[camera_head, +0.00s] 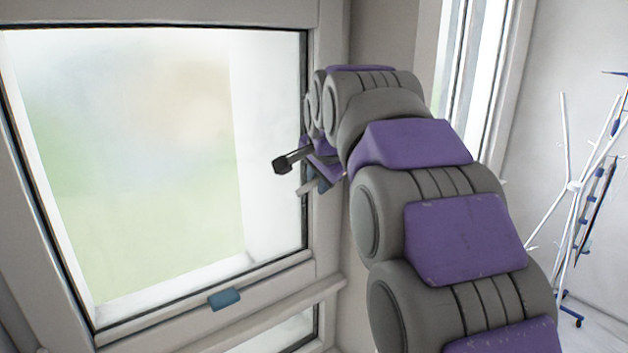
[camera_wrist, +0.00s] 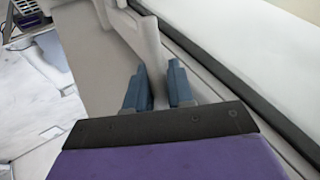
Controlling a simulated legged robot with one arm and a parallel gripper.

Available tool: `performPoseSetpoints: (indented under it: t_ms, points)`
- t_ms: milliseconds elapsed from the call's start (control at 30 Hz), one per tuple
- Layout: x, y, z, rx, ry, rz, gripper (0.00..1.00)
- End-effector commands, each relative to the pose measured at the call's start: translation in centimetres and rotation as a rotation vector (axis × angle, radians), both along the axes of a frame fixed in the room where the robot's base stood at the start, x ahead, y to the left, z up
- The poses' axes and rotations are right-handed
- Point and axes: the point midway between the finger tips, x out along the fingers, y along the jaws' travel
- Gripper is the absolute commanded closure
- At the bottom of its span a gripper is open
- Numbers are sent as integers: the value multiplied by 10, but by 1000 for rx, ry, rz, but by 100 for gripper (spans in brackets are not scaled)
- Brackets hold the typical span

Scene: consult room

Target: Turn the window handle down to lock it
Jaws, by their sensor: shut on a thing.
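The window (camera_head: 150,150) fills the left of the head view, in a pale frame. My gripper (camera_head: 321,182) is at the right side of that frame, with its blue fingers partly hidden by my arm. A light grey window handle (camera_head: 304,188) sticks out to the left of the fingers, pointing slightly down-left; its base is hidden. In the wrist view, the two blue fingers of my gripper (camera_wrist: 158,78) stand on either side of the pale handle (camera_wrist: 144,40) and are shut on it. The handle lies alongside the window frame there.
A blue block (camera_head: 225,299) sits on the lower window frame. A white stand with blue parts (camera_head: 575,187) is at the far right of the head view. A second window (camera_head: 470,80) is behind my arm. Pale floor (camera_wrist: 35,100) shows at the left of the wrist view.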

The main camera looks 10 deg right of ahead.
Motion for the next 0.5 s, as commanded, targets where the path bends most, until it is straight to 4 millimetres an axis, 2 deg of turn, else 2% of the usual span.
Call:
performPoseSetpoints:
  t_ms: [267, 500]
  points:
    - [0, -5, -2, -53, -23, -5, 100]
    - [1, -10, -12, -196, -81, -5, 100]
